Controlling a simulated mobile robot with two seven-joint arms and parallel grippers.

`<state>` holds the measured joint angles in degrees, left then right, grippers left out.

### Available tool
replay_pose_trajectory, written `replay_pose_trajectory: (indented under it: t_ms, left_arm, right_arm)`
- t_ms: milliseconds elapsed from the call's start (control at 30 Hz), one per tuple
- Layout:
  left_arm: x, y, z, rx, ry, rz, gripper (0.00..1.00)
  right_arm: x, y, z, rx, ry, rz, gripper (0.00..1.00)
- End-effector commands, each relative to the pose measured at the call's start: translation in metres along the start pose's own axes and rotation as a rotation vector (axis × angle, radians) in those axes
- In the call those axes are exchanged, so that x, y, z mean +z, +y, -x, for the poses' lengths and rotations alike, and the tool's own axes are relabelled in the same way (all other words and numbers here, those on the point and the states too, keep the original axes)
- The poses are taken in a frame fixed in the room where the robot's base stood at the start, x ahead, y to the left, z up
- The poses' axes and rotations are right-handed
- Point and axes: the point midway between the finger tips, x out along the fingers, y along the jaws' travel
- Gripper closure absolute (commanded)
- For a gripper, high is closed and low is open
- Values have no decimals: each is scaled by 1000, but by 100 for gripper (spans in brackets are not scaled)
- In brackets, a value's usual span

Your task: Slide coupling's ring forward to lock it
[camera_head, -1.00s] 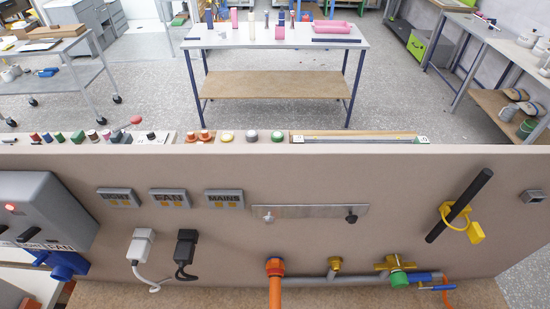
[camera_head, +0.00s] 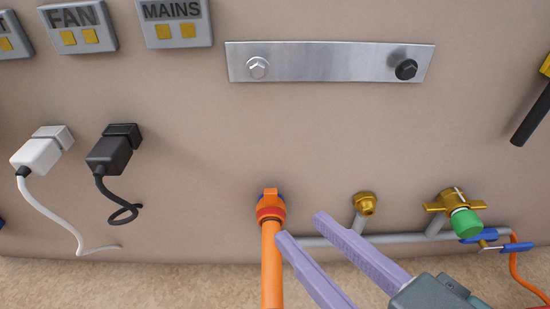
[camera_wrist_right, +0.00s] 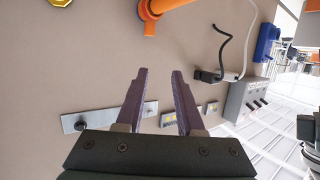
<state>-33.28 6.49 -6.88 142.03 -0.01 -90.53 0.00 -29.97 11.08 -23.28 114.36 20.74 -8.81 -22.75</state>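The coupling (camera_head: 271,206) is orange with a red-orange ring and some blue behind it, on the wall at the end of an orange hose (camera_head: 271,265). It also shows at the top of the right wrist view as an orange coupling (camera_wrist_right: 150,10). My right gripper (camera_head: 299,226) is open and empty, with two purple fingers. In the head view its fingertips are just right of and below the coupling, apparently not touching it. In the right wrist view the fingers (camera_wrist_right: 158,72) point toward the wall with nothing between them. My left gripper is not in view.
A grey pipe (camera_head: 335,240) runs right from the coupling to a brass fitting (camera_head: 366,203) and a brass valve with a green cap (camera_head: 466,223). White (camera_head: 38,153) and black (camera_head: 113,152) plugs are on the left. A metal plate (camera_head: 330,65) is above.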

Motion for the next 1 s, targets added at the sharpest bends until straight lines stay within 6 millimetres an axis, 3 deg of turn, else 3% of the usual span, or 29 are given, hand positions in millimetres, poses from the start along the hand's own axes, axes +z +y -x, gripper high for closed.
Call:
replay_pose_trajectory:
  t_ms: [33, 133, 267, 467, 800, 1000]
  left_arm:
    - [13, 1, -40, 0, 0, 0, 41]
    - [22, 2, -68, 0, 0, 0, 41]
    - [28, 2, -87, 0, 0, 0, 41]
    - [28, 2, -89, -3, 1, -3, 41]
    - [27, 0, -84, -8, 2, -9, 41]
    - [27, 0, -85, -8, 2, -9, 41]
  right_arm:
    - [37, 0, -12, 12, 51, 2, 63]
    - [56, 2, -17, 50, 151, 2, 63]
    - [69, 6, -18, 94, 232, 5, 63]
    - [66, 10, -23, 120, 272, 5, 63]
    - [47, 17, -81, 119, 274, 7, 63]
    - [42, 20, -105, 118, 272, 6, 63]
